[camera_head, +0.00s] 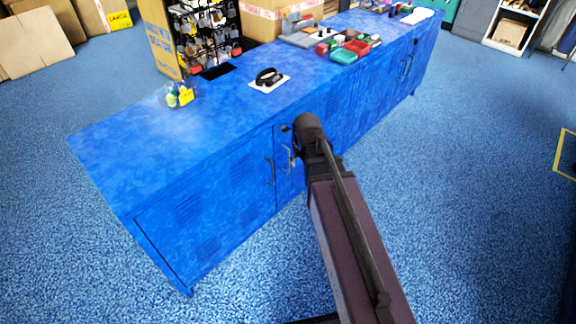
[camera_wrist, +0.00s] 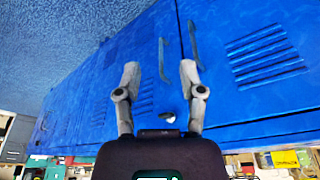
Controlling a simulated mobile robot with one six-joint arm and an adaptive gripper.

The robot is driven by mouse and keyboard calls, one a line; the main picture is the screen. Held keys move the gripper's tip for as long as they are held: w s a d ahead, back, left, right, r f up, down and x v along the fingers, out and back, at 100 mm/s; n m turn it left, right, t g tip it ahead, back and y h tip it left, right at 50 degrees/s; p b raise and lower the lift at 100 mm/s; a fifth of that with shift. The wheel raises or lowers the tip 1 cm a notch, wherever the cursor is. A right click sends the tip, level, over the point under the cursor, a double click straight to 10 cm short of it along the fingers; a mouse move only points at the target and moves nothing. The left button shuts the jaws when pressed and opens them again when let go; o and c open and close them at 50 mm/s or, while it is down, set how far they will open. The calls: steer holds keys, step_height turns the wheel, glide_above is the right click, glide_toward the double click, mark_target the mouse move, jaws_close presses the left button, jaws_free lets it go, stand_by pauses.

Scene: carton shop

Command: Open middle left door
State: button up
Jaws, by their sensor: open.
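A long blue cabinet (camera_head: 140,165) stands across the head view, its front doors shut. The middle left door (camera_head: 290,180) is just right of the first door seam and is partly hidden by my arm. In the wrist view, turned upside down, its bar handle (camera_wrist: 162,60) shows upright. My gripper (camera_wrist: 160,70) is open and empty, its two fingers on either side of this handle in the picture. I cannot tell the depth gap between them. A second handle (camera_wrist: 194,42) on the neighbouring vented door (camera_wrist: 265,55) is just right of the right finger.
A silver knob (camera_wrist: 168,117) is near the door seam. On the cabinet top are black headphones on a white pad (camera_head: 268,78), a clear container with yellow items (camera_head: 180,94) and several coloured bins (camera_head: 343,54). The blue floor (camera_head: 480,190) in front is clear.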

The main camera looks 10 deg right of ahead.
mark_target(289, 154)
steer(key=w+f+t+b, duration=0.1)
steer(key=w+f+b, duration=0.2)
steer(key=f+b, duration=0.3)
steer(key=w+f+b, duration=0.3)
steer(key=f+b, duration=0.4)
steer(key=f, duration=0.1)
steer(key=shift+f+t+b, duration=0.15)
steer(key=shift+t+b, duration=0.15)
steer(key=shift+t, duration=0.1)
steer(key=shift+d, duration=0.1)
steer(key=w, duration=1.2)
steer(key=shift+w+a, duration=0.15)
steer(key=shift+a, duration=0.05)
steer(key=shift+f+b, duration=0.5)
